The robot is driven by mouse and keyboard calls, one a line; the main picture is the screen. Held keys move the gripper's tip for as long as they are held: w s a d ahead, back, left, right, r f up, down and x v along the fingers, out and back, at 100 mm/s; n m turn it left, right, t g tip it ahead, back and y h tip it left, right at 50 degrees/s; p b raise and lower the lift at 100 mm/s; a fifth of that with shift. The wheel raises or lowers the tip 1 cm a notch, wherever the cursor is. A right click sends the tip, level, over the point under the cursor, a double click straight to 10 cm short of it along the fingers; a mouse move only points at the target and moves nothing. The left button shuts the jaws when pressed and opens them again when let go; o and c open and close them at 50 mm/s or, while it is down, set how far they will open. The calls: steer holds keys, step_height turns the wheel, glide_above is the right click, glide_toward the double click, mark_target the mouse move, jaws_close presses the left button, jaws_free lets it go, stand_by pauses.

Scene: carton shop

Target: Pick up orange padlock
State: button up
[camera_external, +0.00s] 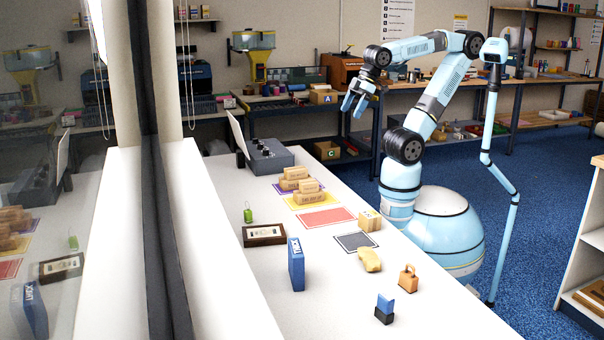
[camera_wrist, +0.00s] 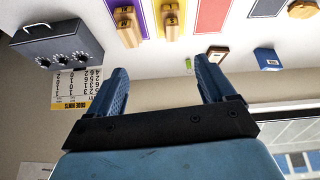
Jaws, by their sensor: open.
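The orange padlock (camera_external: 408,279) stands upright near the right edge of the white counter (camera_external: 440,312) in the external view, its shackle on top. I do not make it out in the wrist view. My gripper (camera_external: 357,103) is raised well above the counter, toward its far end, away from the padlock. Its jaws are open and empty. In the wrist view my gripper (camera_wrist: 163,72) shows two blue fingers spread apart with nothing between them.
Near the padlock are a blue and black stamp (camera_external: 385,308), a yellowish lump (camera_external: 370,260) and a wooden block (camera_external: 369,219). A blue box (camera_external: 296,264) stands further left. A grey device with knobs (camera_external: 265,156) is at the far end.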

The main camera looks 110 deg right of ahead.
steer(key=w+a+f+n+h, duration=0.2)
steer(key=w+a+f+n, duration=0.1)
steer(key=w+a+n, duration=0.45)
steer(key=w+a+f+n+h, duration=0.3)
steer(key=w+a+n, duration=0.3)
steer(key=a+n, duration=0.15)
steer(key=n+t+y, duration=0.7)
steer(key=n+t, duration=0.1)
steer(key=n, duration=1.4)
glide_toward(410, 274)
steer(key=x, duration=0.7)
steer(key=f+x, duration=0.1)
steer(key=x, duration=0.2)
steer(key=shift+w+f, duration=0.1)
steer(key=shift+w, duration=0.05)
steer(key=c, duration=1.2)
steer(key=shift+c, duration=0.4)
